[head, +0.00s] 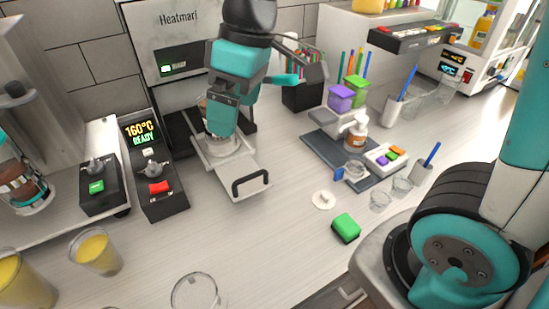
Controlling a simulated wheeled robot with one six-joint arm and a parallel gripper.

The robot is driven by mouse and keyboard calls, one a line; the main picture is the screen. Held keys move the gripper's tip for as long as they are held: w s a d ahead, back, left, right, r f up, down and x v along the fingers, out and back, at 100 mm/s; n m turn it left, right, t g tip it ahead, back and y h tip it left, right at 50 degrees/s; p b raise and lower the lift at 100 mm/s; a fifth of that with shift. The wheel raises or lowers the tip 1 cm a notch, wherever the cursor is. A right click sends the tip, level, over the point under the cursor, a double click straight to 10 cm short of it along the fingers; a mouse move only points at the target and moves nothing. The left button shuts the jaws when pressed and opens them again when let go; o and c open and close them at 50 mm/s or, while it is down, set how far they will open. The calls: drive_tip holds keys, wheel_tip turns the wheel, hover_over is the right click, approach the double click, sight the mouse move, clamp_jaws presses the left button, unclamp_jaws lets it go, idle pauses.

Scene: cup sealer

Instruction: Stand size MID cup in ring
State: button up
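The sealer, marked Heatmari (180,22), stands against the back wall with its tray (245,186) pulled out toward me. A clear cup (219,143) with something brown in it is at the tray's ring, mostly behind my gripper (222,118). The cup looks upright, but the ring's edge and the cup's seating are too covered to tell. My gripper is right at the cup from above. Its fingers overlap the cup in the picture, and whether they press on it does not show. No size mark is readable.
The control box (154,180) reads 160°C READY. Yellow-filled cups (97,252) stand at the front left, and an empty clear cup (195,291) at the front edge. A green sponge-like block (346,228) and a dark mat (327,150) with a pump bottle (357,134) are right of the tray.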

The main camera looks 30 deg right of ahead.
drive_tip(key=s+f+m+y, duration=0.1)
drive_tip(key=s+m, duration=0.1)
drive_tip(key=s, duration=1)
drive_tip(key=shift+s+a+f, duration=0.3)
drive_tip(key=shift+f, duration=0.05)
wheel_tip(320, 180, down, 6)
drive_tip(key=b, duration=0.6)
drive_tip(key=shift+f, duration=0.2)
